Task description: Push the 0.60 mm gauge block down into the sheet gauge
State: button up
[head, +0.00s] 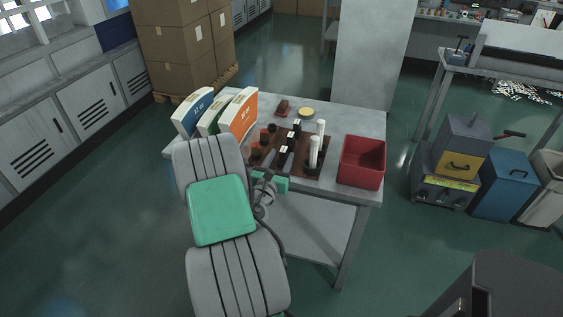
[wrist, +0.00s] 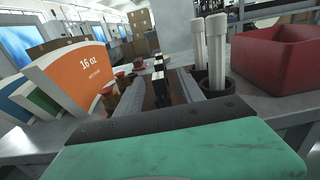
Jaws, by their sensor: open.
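Several black blocks with white labels stand in a row on a brown wooden board (head: 316,166) on the grey table in the head view. One black block (head: 291,143) is near the middle. The labels are too small to read, so I cannot tell which is 0.60 mm or pick out the sheet gauge's slots. In the wrist view, black blocks with white tops (wrist: 158,67) show beyond and between my fingers. My gripper (wrist: 161,77) is open, its two grey fingers apart and pointing towards the row. I cannot tell whether they touch any block.
Two white tube stacks (head: 314,152) stand right of the blocks, with a red bin (head: 362,161) beyond. Red-brown knobs (head: 256,151) sit on the left. Orange, green and blue sector boards (head: 243,113) stand at the table's left. A yellow-topped round tin (head: 306,113) is behind.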

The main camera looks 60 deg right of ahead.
jog(key=shift+f+b, duration=0.35)
jog(key=shift+f, duration=0.4)
jog(key=d, duration=0.2)
jog(key=w+d+p, duration=0.1)
jog(key=d, duration=0.4)
jog(key=shift+w+d+r, duration=0.15)
jog(key=shift+w+d, duration=0.2)
grip_shut()
